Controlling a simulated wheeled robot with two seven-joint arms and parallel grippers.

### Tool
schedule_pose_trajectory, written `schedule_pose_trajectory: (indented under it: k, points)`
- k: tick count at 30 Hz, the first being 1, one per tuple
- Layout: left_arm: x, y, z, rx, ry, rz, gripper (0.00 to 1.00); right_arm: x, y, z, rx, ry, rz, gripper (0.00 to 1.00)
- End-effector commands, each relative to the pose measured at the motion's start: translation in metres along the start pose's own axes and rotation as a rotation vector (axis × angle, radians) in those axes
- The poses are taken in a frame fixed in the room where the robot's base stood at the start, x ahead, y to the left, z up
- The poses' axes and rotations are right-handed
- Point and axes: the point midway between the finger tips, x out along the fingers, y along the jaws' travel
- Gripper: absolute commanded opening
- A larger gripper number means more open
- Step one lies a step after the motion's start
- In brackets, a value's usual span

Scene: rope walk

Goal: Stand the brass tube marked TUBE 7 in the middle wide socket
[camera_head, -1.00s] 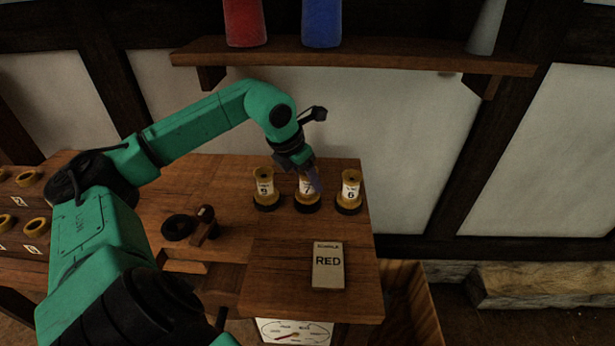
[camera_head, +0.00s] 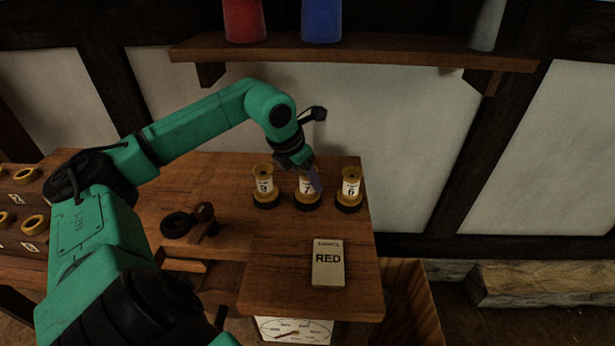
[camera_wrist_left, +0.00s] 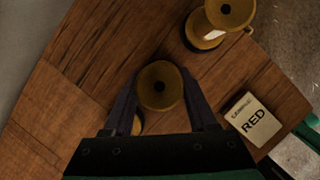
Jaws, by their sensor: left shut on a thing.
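The brass tube marked 7 (camera_head: 306,188) stands upright at the middle black socket (camera_head: 307,206), its lower flange about level with those of its neighbours. My left gripper (camera_head: 313,178) is shut on its upper part and partly covers it in the head view. In the left wrist view the tube's round top (camera_wrist_left: 160,84) sits between the two fingers of my left gripper (camera_wrist_left: 163,90), with a bit of its lower flange showing beside a finger. My right gripper is not in view.
A tube marked 9 (camera_head: 263,185) stands to the left and a tube marked 6 (camera_head: 351,187) to the right, both close by. A card reading RED (camera_head: 328,264) lies in front. A dark ring (camera_head: 178,225) lies at left. A wall shelf (camera_head: 360,57) hangs above.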

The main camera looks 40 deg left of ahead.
Motion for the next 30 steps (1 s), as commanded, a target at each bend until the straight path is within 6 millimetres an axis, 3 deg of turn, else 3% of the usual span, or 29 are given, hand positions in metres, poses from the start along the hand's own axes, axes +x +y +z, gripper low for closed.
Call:
schedule_pose_trajectory:
  k: [2, 3, 4, 14, 30]
  points:
    - [0.002, 0.0, -0.001, 0.0, -0.001, 0.0, 0.0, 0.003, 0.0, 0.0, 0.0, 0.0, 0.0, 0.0]
    - [0.002, 0.0, 0.0, 0.0, -0.002, 0.0, 0.66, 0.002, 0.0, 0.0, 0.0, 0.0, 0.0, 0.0]
    - [0.001, 0.0, 0.0, 0.0, -0.001, 0.0, 0.71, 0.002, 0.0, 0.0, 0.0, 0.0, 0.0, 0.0]
    - [0.0, 0.0, -0.001, 0.0, 0.0, 0.001, 0.71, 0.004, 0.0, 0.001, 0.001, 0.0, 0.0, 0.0]
    - [-0.053, 0.001, -0.001, 0.0, -0.002, 0.003, 0.71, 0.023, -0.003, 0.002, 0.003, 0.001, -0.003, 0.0]
